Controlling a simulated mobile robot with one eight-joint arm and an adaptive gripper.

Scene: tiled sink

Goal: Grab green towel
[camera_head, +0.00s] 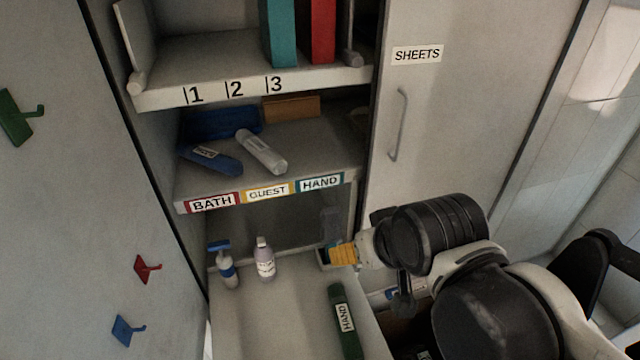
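A dark green rolled towel (345,322) with a white HAND label lies on the lower counter at the bottom middle of the head view. Its lower end runs close to the picture's bottom edge. My arm reaches in from the right, and its end with my gripper (342,254) is above and behind the towel, apart from it in the picture. A yellow-orange piece shows at this end; I cannot tell whether it is part of the gripper or a separate thing. The fingers cannot be made out clearly.
A blue-topped pump bottle (225,268) and a pale bottle (264,260) stand left of the towel. The shelf labelled BATH, GUEST, HAND (320,165) overhangs behind. A closed SHEETS door (440,120) is at the right. Free counter lies left of the towel.

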